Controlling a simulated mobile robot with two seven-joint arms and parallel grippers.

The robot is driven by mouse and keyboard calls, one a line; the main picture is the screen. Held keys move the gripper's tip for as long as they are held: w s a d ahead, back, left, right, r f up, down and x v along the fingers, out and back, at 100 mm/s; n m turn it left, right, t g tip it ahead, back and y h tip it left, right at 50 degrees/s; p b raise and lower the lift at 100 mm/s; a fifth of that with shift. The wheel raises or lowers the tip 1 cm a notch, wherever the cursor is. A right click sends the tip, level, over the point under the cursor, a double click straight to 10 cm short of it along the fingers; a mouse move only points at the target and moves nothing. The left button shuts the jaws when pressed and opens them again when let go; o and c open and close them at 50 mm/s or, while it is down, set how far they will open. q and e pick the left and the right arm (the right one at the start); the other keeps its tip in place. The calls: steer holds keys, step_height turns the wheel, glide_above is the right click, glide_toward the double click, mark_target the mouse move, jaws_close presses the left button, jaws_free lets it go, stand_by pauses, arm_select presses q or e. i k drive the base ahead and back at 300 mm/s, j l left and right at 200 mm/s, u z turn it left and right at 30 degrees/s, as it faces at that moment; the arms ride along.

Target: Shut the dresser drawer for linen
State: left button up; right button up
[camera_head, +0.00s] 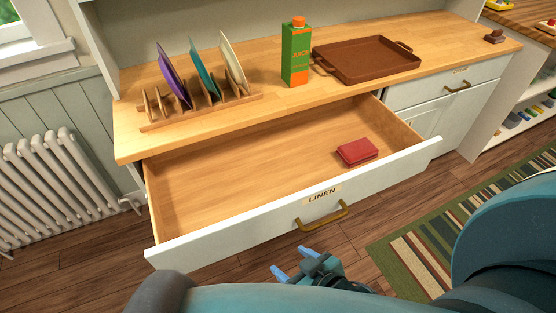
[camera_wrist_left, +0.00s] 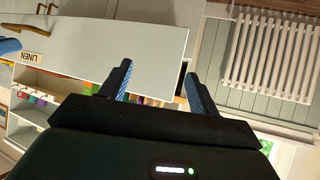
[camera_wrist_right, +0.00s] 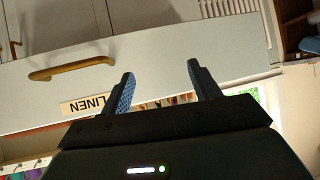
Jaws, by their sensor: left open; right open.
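The linen drawer (camera_head: 240,222) is pulled well out of the dresser in the head view. Its white front carries a LINEN label (camera_head: 322,195) and a brass handle (camera_head: 321,216). A red box (camera_head: 357,151) lies inside towards the right. My right gripper (camera_head: 294,263) is open and empty, low in front of the drawer front, apart from the handle. In the right wrist view, the drawer front (camera_wrist_right: 200,60) and handle (camera_wrist_right: 70,68) lie beyond its fingers. My left gripper (camera_wrist_left: 158,70) is open and empty, with the drawer front (camera_wrist_left: 150,50) beyond its fingers.
On the dresser top (camera_head: 290,105) stand a plate rack (camera_head: 200,112) with several plates, a juice carton (camera_head: 297,55) and a brown tray (camera_head: 366,58). A radiator (camera_head: 60,175) is at left. A striped rug (camera_head: 410,260) lies at right.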

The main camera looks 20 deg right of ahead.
mark_target(212, 200)
steer(key=z, duration=0.85)
steer(key=k+l+u, duration=0.1)
steer(key=l+u, duration=0.25)
steer(key=k+l+u, duration=0.15)
steer(key=l+u, duration=0.15)
steer(key=k+l+u, duration=0.2)
steer(key=l+u, duration=0.15)
steer(key=l, duration=0.1)
